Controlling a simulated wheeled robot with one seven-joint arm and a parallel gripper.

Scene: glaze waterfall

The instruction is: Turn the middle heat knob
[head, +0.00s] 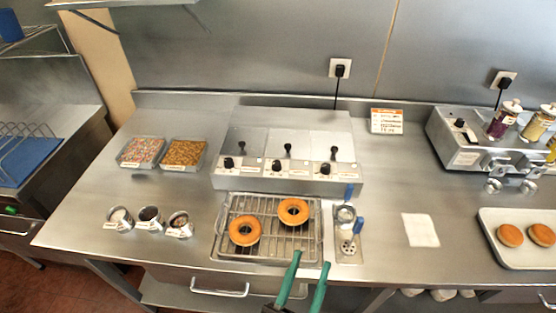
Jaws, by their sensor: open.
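The glaze warmer (221,182) is a steel box at the middle back of the counter, with three black knobs in a row on its front. The middle heat knob (276,166) sits between the left knob (229,163) and the right knob (325,169). It is small here, so its turned angle is hard to tell. My gripper (311,258) has two green fingers spread apart and empty. It is at the front edge of the counter, in front of and to the right of the middle knob, not touching it. Nothing hides the knob.
A wire rack (266,238) with two doughnuts lies between my gripper and the warmer. A steel holder (347,243) with blue-handled tools stands right of it. Small bowls (150,218) and topping trays (183,154) are on the left. A white napkin (420,230) lies right.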

